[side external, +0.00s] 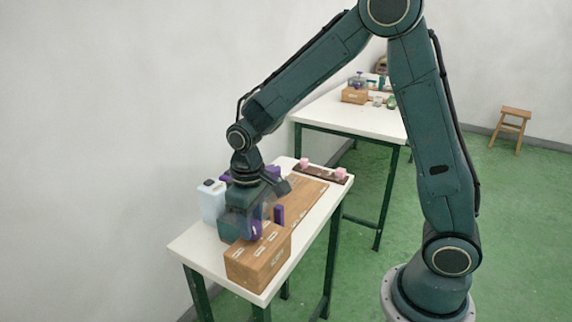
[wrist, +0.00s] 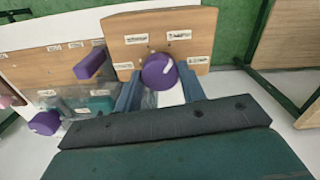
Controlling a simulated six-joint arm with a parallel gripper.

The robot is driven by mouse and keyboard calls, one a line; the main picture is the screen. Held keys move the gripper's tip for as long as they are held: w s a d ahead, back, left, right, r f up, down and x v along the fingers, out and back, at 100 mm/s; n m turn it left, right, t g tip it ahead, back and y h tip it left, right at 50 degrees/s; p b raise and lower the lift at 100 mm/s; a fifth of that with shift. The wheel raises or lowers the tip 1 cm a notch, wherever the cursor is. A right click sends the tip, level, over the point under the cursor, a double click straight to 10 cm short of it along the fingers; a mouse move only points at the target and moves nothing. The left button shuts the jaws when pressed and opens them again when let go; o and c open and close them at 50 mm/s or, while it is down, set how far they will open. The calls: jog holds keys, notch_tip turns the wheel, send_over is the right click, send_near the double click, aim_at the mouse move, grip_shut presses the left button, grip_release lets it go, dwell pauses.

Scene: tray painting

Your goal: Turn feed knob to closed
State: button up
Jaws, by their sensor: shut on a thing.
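A round purple knob (wrist: 158,73) with a white pointer mark sits on the face of a wooden box (wrist: 186,20). The mark lies toward the knob's upper right in the wrist view. Several white labels surround the knob, too small to read. My gripper (wrist: 160,84) is shut on the knob, one blue-grey finger on each side. In the side view the purple knob (side external: 256,230) shows on top of the wooden box (side external: 256,266), with my gripper (side external: 250,218) pointing down over it and partly hiding it.
A translucent container (side external: 212,203) stands at the table's left. Pink pieces (side external: 340,172) sit on a dark strip at the far end. A second table (side external: 340,116) stands behind.

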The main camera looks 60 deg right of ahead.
aim_at(252, 224)
jog(key=n, duration=0.6)
jog(key=shift+r+n, duration=0.1)
jog(key=shift+n, duration=0.2)
jog(key=n, duration=1.2)
jog(key=shift+n, duration=0.3)
jog(key=n, duration=0.6)
jog(key=o, duration=1)
notch_tip(252, 224, up, 14)
jog(key=shift+f, duration=0.1)
